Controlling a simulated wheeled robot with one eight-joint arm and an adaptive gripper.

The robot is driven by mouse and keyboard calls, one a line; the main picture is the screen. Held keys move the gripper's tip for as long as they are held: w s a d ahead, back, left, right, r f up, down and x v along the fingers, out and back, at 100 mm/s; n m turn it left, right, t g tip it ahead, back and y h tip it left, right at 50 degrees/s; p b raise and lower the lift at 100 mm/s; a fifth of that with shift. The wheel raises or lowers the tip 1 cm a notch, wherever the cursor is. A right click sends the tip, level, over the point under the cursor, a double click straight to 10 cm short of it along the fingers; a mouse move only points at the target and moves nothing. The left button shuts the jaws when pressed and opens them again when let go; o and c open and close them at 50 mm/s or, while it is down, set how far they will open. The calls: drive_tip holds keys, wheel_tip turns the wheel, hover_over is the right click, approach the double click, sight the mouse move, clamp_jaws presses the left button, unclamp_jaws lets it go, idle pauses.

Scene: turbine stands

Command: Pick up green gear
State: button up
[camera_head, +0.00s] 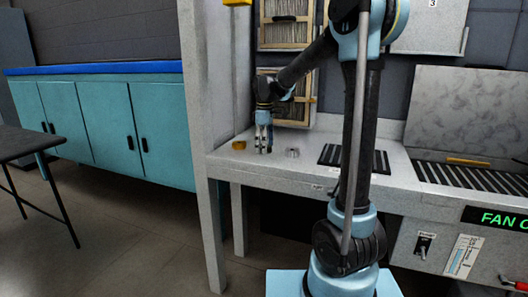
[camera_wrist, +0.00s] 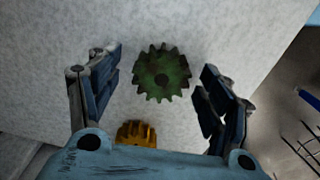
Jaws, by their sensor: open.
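The green gear (camera_wrist: 162,73) lies flat on the pale worktop in the wrist view, ahead of my gripper and between the lines of its fingers. My gripper (camera_wrist: 160,98) is open, with one finger on each side and nothing between the pads touching them. In the head view my gripper (camera_head: 263,150) points down close over the left part of the bench. The green gear cannot be made out there.
A yellow gear (camera_wrist: 137,133) sits near my gripper's palm and also shows on the bench (camera_head: 239,145) in the head view. A small grey part (camera_head: 292,153) lies to the right. The bench's white post (camera_head: 212,120) stands at left. A dark slatted grate (camera_head: 352,158) is farther right.

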drive_tip(key=c, duration=1.6)
drive_tip(key=shift+r, duration=0.1)
